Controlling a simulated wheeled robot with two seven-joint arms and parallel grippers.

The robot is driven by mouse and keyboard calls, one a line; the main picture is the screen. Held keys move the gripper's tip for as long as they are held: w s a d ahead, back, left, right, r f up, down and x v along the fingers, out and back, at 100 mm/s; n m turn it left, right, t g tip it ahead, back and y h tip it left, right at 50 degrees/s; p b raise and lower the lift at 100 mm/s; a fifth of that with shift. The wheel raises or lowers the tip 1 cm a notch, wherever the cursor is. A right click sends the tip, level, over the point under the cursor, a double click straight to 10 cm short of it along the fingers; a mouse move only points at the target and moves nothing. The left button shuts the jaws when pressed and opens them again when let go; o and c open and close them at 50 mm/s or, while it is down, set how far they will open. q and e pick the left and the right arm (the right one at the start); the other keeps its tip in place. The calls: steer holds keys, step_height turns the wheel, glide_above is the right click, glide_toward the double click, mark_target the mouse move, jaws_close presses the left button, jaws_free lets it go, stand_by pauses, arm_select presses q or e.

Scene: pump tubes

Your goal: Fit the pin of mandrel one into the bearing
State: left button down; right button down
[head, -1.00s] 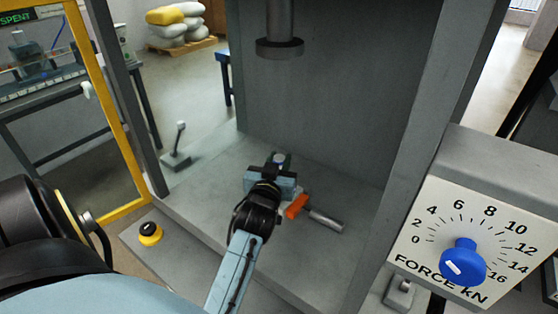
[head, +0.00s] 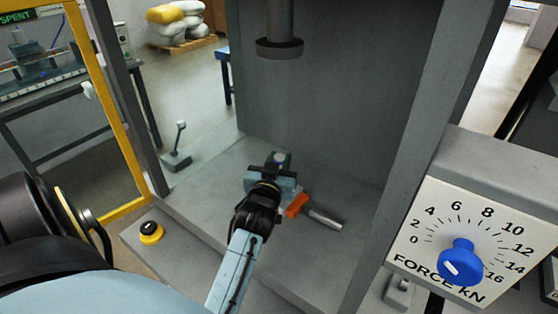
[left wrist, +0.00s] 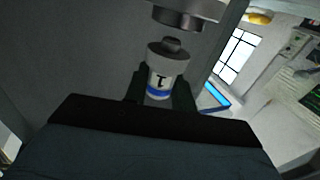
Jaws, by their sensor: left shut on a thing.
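Mandrel one (left wrist: 162,60) is a pale grey cylinder with a "1" label, a blue band and a dark narrower top. It stands between the two fingers of my left gripper (left wrist: 160,92), which is shut on it. In the head view my left gripper (head: 280,167) is over the press bed, below the ram and apart from it; only a small part of what it holds shows there. I cannot make out a bearing or its contact with the pin. My right gripper is not in view.
The press ram (head: 280,48) hangs above the press bed (head: 205,193). An orange and grey cylindrical thing (head: 324,218) lies right of my gripper. A lever (head: 178,150) and a yellow-black button (head: 150,232) are left. The force dial (head: 462,262) is front right.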

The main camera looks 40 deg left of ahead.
arm_select(q)
steer(key=shift+r+p, duration=0.1)
steer(key=shift+p, duration=0.2)
steer(key=shift+f+b, duration=0.75)
steer(key=shift+f, duration=0.35)
steer(key=c, duration=1.1)
jaws_free()
steer(key=shift+f, duration=0.1)
steer(key=v, duration=0.7)
steer(key=shift+s+d, duration=0.15)
steer(key=shift+s, duration=0.1)
